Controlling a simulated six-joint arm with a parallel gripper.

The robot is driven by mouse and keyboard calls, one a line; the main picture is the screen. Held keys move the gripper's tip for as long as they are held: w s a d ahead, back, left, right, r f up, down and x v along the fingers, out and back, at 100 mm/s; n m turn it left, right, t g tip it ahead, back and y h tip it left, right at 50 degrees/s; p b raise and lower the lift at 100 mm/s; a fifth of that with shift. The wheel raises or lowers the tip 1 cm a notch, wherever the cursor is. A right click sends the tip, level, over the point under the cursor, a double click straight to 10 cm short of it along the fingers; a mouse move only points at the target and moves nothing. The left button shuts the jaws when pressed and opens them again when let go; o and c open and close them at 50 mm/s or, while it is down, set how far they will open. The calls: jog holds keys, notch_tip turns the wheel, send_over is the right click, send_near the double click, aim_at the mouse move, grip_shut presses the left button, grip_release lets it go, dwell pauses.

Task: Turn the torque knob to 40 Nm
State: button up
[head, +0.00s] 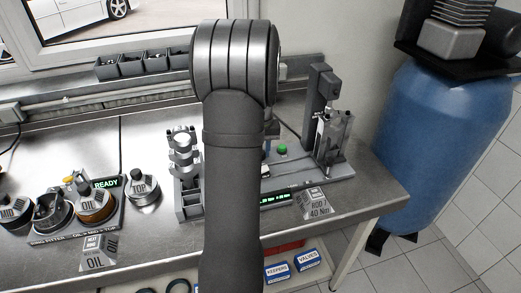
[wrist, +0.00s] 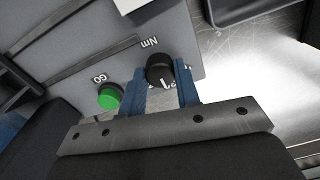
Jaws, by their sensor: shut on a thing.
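In the wrist view the torque knob (wrist: 160,70) is a small black knob with a light pointer line. It stands on a grey panel near a printed "Nm". My gripper (wrist: 161,84) has its two blue fingers on either side of the knob and is shut on it. Part of the scale is hidden behind the knob and fingers. In the head view my arm hides the knob and most of my gripper. A small display (head: 275,198) glows green at the front of the station. A sign (head: 316,204) beside it reads "ROD 40 Nm".
A green GO button (wrist: 109,96) sits just left of the fingers in the wrist view. In the head view a fixture tower (head: 320,95) stands at the station's right. A ring fitter with round pots and a READY display (head: 106,183) is at the left.

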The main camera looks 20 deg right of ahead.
jog(key=m, duration=0.5)
jog(key=shift+m, duration=0.3)
jog(key=shift+r+m, duration=0.1)
jog(key=shift+m, duration=2.1)
jog(key=o, duration=1)
jog(key=shift+c, duration=0.2)
notch_tip(320, 180, up, 17)
jog(key=shift+s+r, duration=0.2)
jog(key=shift+d, duration=0.1)
